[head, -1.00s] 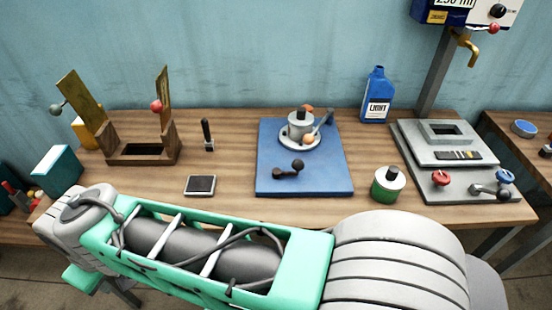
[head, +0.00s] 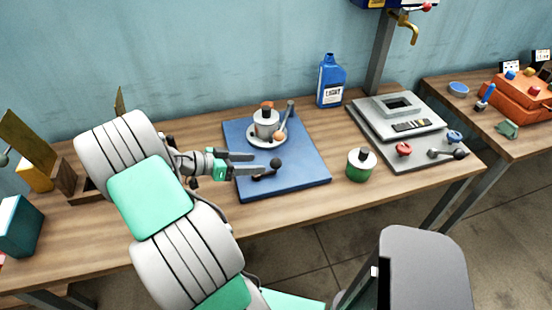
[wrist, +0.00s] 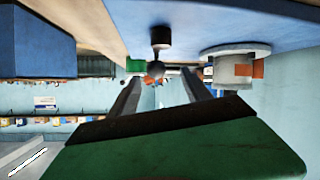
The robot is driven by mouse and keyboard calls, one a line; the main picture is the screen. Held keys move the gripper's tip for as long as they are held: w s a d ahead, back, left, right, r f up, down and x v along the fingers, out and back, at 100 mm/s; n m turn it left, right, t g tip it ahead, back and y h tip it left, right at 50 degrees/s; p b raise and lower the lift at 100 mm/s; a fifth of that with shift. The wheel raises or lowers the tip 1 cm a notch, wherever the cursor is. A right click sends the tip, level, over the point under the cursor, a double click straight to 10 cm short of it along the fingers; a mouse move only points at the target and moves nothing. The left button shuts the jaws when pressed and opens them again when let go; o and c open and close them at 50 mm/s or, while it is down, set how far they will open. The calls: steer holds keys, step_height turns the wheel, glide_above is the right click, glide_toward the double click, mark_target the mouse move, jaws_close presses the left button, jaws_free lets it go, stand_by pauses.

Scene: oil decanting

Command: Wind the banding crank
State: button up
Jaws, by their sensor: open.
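The black banding crank (head: 265,174) stands on the front part of a blue board (head: 300,178), its ball knob (head: 276,163) toward the right. Behind it on the board is a pale round plate (head: 251,139) carrying a metal pot (head: 266,122). My gripper (head: 257,163) is open and reaches in from the left, its fingertips close to the crank. In the wrist view the knob (wrist: 155,69) shows between and beyond the open fingers (wrist: 160,84), below the crank's dark post (wrist: 161,38). Whether a finger touches it I cannot tell.
A green-and-white jar (head: 360,166) stands right of the board, a blue bottle (head: 331,84) behind. A grey station (head: 420,150) with knobs is farther right. Bare wood lies in front of the board.

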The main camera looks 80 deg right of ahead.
mark_target(271, 163)
steer(key=shift+m+g, duration=0.3)
steer(key=p+x, duration=0.1)
steer(key=x, duration=0.7)
steer(key=shift+s+r+p, duration=0.1)
steer(key=shift+s+p, duration=0.25)
steer(key=shift+s, duration=0.1)
steer(key=shift+a, duration=0.1)
steer(key=shift+c, duration=0.4)
jaws_close()
